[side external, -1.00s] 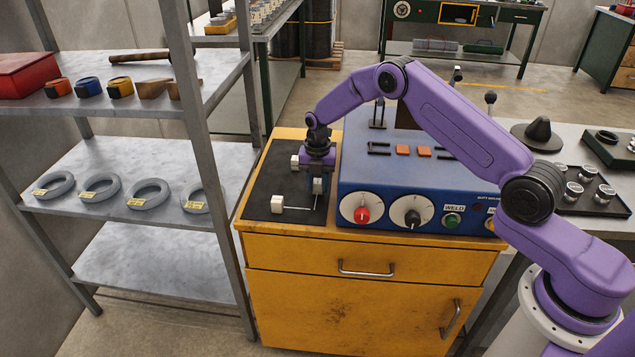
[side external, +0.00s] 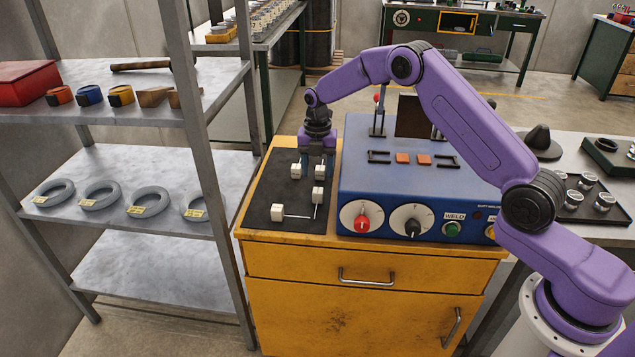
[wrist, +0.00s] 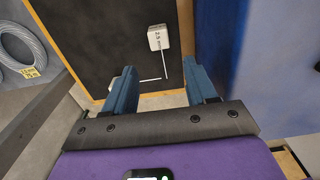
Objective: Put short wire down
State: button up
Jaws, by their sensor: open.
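My gripper (side external: 317,165) is over the back part of a black mat (side external: 258,192). In the wrist view its two blue fingers (wrist: 163,92) are apart, with nothing held between them. A thin pale wire (side external: 297,216) lies on the mat's front part, running right from a white block (side external: 277,212). A short wire runs forward from another white block (side external: 318,195) and comes close to the first wire's right end; I cannot tell whether they touch. The wrist view shows a labelled white block (wrist: 158,38) with a short wire (wrist: 165,66) below it.
Two more white blocks (side external: 295,170) (side external: 320,172) are near my gripper. A blue welder (side external: 365,185) with knobs stands close to the mat's right side. A metal shelf (side external: 150,190) with grey wire coils stands to the left. The mat lies on a yellow cabinet (side external: 345,290).

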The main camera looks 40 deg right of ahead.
jog(key=s+a+r+m, duration=0.3)
jog(key=s+a+r, duration=0.4)
jog(key=r, duration=0.2)
jog(key=s+a+r+m, duration=0.2)
jog(key=s, duration=0.5)
jog(key=s+a+r+m, duration=0.1)
jog(key=s+r+m, duration=0.15)
jog(key=s, duration=0.35)
jog(key=s+d+m, duration=0.3)
jog(key=s, duration=1)
jog(key=s+d+m, duration=0.4)
jog(key=s, duration=0.8)
jog(key=shift+s+d+r, duration=0.2)
jog(key=shift+s+d, duration=0.1)
jog(key=shift+s, duration=0.1)
